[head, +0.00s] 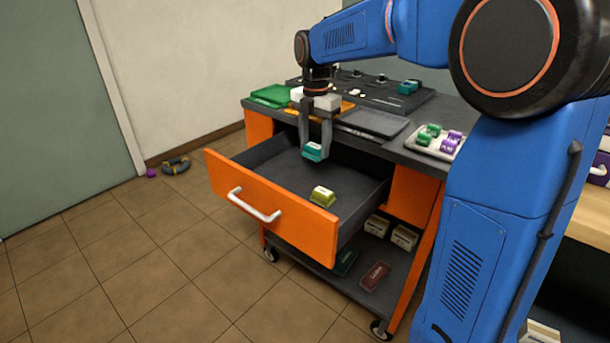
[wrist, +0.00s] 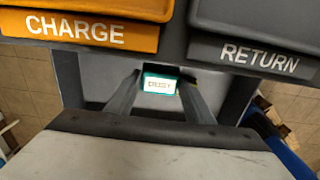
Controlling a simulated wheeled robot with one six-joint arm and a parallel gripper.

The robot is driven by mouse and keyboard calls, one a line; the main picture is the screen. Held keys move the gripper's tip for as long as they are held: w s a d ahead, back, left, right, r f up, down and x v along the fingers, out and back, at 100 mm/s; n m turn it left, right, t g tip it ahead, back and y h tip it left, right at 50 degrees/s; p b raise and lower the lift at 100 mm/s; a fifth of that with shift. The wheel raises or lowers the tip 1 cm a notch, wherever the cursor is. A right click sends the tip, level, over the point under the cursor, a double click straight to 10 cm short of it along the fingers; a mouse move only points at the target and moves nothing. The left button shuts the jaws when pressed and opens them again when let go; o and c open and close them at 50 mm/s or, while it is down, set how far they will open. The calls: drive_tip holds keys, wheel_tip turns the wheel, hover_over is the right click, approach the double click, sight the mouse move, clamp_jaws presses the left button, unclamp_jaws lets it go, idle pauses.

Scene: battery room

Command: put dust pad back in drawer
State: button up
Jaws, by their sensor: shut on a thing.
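My gripper (head: 314,148) points down over the open drawer, its two fingers shut on a small teal block (head: 312,154). In the wrist view the block (wrist: 159,84) shows between the fingertips with a white label too small to read surely, so I cannot confirm that it is the dust pad. The drawer (head: 270,215) has an orange front with a white handle and is pulled out from the cart. The block is held above the drawer's dark floor, toward its back. A yellow-green block (head: 323,196) lies in the drawer near its front right.
The cart top (head: 400,152) carries a green tray (head: 270,96), a grey tray (head: 374,123) and a white tray (head: 420,148) with green and purple blocks. The wrist view shows CHARGE (wrist: 75,30) and RETURN (wrist: 258,58) labels. Boxes lie on the lower shelf (head: 330,278).

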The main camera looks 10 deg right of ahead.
drive_tip(key=shift+f, duration=4.65)
drive_tip(key=shift+f, duration=0.15)
drive_tip(key=o, duration=1)
